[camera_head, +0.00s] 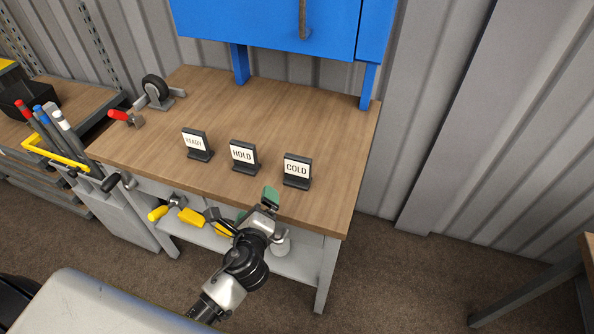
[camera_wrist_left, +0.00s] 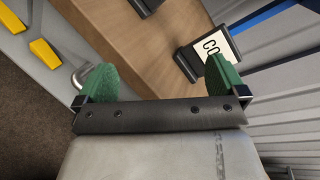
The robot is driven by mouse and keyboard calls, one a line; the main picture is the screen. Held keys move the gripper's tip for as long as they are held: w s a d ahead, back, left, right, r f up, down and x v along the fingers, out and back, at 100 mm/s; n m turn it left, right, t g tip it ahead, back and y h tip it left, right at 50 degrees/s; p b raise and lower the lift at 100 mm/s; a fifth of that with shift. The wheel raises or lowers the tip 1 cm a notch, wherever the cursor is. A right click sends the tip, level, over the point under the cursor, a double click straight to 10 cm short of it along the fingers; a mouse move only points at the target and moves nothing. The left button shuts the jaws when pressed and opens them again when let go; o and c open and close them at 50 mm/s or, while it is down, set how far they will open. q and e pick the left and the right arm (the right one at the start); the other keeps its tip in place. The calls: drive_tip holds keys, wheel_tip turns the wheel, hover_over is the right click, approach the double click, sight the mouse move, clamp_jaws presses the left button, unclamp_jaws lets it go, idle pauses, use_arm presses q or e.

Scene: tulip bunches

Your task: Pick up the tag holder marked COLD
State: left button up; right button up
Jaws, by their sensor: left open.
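The tag holder marked COLD (camera_head: 297,171) stands upright on the wooden workbench (camera_head: 340,130), the rightmost of three black tag holders in the head view. Part of it also shows in the left wrist view (camera_wrist_left: 205,49), beyond the right green fingertip, which hides some of its card. My left gripper (camera_head: 257,207) is at the bench's front edge, in front of and a little left of the COLD holder. In the left wrist view its two green fingers (camera_wrist_left: 160,82) are wide apart with nothing between them. My right gripper is not seen.
The HOLD tag holder (camera_head: 243,156) and the READY tag holder (camera_head: 197,144) stand to the left of COLD. A caster wheel (camera_head: 155,90) is at the back left. A blue cabinet (camera_head: 270,25) overhangs the back. Yellow-handled tools (camera_head: 191,217) are below the bench top.

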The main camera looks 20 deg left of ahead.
sight(297, 170)
use_arm(q)
drive_tip(key=w+d+m+t+h, duration=0.1)
drive_tip(key=m, duration=0.3)
drive_tip(key=w+d+m+t+h, duration=0.1)
drive_tip(key=w+d+m+h, duration=0.1)
drive_tip(key=m, duration=0.2)
drive_tip(key=w+d+r+m+t+h, duration=0.1)
drive_tip(key=d+m, duration=0.1)
drive_tip(key=m, duration=0.2)
drive_tip(key=shift+w+m+h, duration=0.3)
drive_tip(key=shift+w, duration=0.05)
drive_tip(key=shift+m+h, duration=0.3)
drive_tip(key=shift+m, duration=0.3)
drive_tip(key=w, duration=0.5)
drive_tip(key=shift+w+d+f, duration=0.1)
drive_tip(key=shift+w+d, duration=0.15)
drive_tip(key=shift+d, duration=0.1)
drive_tip(key=shift+w, duration=0.6)
drive_tip(key=w, duration=0.4)
drive_tip(key=shift+w, duration=0.15)
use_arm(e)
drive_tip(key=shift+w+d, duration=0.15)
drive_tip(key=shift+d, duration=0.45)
use_arm(q)
drive_tip(key=shift+c, duration=0.3)
drive_tip(key=c, duration=0.9)
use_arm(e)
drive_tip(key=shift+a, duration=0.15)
